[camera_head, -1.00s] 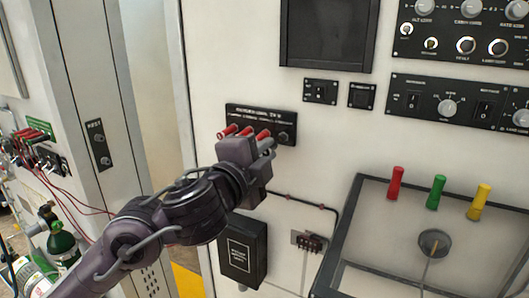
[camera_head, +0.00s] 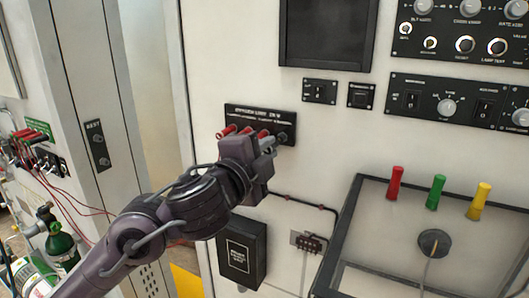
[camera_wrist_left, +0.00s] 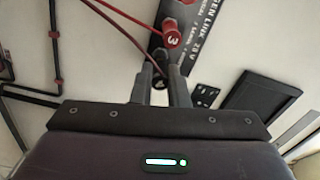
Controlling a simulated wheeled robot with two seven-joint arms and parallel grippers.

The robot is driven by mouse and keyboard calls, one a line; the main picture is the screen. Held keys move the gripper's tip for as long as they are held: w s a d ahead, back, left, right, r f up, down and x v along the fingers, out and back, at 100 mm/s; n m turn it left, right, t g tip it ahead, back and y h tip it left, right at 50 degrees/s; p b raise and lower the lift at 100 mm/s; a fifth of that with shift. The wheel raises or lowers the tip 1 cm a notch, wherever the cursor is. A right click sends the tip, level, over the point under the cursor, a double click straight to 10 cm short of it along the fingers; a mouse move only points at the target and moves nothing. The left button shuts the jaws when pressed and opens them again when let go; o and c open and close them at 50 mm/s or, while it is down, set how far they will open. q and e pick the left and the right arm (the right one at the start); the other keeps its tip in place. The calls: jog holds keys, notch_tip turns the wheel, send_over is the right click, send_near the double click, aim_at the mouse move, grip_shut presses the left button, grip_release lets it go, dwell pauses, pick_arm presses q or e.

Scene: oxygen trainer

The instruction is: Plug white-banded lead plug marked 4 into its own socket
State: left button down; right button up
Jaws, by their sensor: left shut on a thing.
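The black socket strip (camera_head: 258,113) is on the white wall panel, with red plugs (camera_head: 228,131) in a row along it. A dark round socket (camera_head: 285,137) shows at its right end. My left gripper (camera_head: 267,145) is at the strip's right part, just left of and below that socket. In the left wrist view, my left gripper (camera_wrist_left: 162,82) is shut on a small dark plug (camera_wrist_left: 173,72) with a white mark, mostly hidden by the fingers. Whether it is seated cannot be told. A red plug marked 3 (camera_wrist_left: 173,38) is just beyond it. My right gripper is not in view.
A black box (camera_head: 241,250) is on the wall below. A framed panel with red (camera_head: 395,183), green (camera_head: 435,191) and yellow (camera_head: 479,201) handles is at the right. Red leads (camera_head: 62,188) hang at the far left.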

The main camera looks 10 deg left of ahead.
pick_arm(q)
jog(key=shift+w+d, duration=0.2)
jog(key=shift+w, duration=0.3)
jog(key=shift+w+d+b, duration=0.1)
jog(key=shift+w+b, duration=0.15)
jog(key=shift+b, duration=0.05)
jog(key=c, duration=1.3)
grip_release()
